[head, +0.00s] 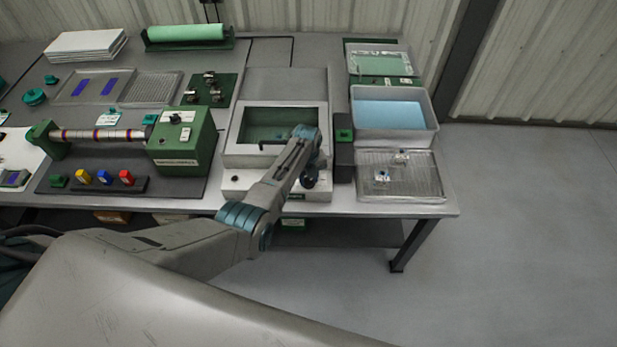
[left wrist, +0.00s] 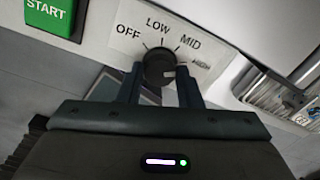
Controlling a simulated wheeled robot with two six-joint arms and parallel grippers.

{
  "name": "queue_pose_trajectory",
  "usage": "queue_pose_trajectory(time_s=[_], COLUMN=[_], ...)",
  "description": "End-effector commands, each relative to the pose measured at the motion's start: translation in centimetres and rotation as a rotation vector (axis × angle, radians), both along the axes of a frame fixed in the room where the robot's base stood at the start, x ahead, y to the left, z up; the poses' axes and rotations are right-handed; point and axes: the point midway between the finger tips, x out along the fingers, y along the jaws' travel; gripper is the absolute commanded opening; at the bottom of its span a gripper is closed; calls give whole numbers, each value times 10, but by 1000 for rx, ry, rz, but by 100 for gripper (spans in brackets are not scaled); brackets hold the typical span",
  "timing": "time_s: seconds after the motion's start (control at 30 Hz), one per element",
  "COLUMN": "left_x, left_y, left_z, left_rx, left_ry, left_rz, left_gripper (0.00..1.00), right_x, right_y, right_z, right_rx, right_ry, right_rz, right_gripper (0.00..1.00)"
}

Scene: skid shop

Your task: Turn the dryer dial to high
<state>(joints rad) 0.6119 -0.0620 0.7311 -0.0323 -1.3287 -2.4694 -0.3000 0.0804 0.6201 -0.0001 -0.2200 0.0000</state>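The dryer (head: 233,160) is a white box with a dark window at the middle of the bench. Its black round dial (left wrist: 159,67) shows in the left wrist view, with OFF, LOW, MID and HIGH printed around it. A white mark at the dial's right edge lies toward HIGH; I cannot tell whether it is the pointer or a printed tick. My left gripper (left wrist: 160,85) has a finger on each side of the dial, apparently closed on it. In the head view my left gripper (head: 308,178) is at the dryer's front right and largely hides the dial. My right gripper is not in view.
A green START button (left wrist: 49,14) is beside the dial. A tub of blue liquid (head: 437,122) and a clear tray (head: 430,190) stand right of the dryer. A green motor box with a roller (head: 185,140) stands left. Open floor lies right of the bench.

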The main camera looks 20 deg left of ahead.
Motion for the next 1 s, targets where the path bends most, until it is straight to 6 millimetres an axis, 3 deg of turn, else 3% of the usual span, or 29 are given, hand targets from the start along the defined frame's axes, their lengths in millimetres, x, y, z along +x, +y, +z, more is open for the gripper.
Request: queue_pose_trajectory(time_s=[0.03, 0.1, 0.53, 0.67, 1.0], left_x=[0, 0, 1, 0, -1], left_y=[0, 0, 0, 0, 1], left_z=[0, 0, 7, 21, 80], left_rx=[-1, 0, 0, 0, -1], left_ry=[-1, 0, -1, -3, -3], left_rz=[0, 0, 1, 1, 0], left_gripper=[42, 52, 52, 52, 52], right_x=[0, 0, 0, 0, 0], right_y=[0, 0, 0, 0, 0], right_z=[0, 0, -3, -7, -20], right_rx=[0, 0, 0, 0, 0], right_ry=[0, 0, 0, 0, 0], right_rz=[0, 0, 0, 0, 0], right_gripper=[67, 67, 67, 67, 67])
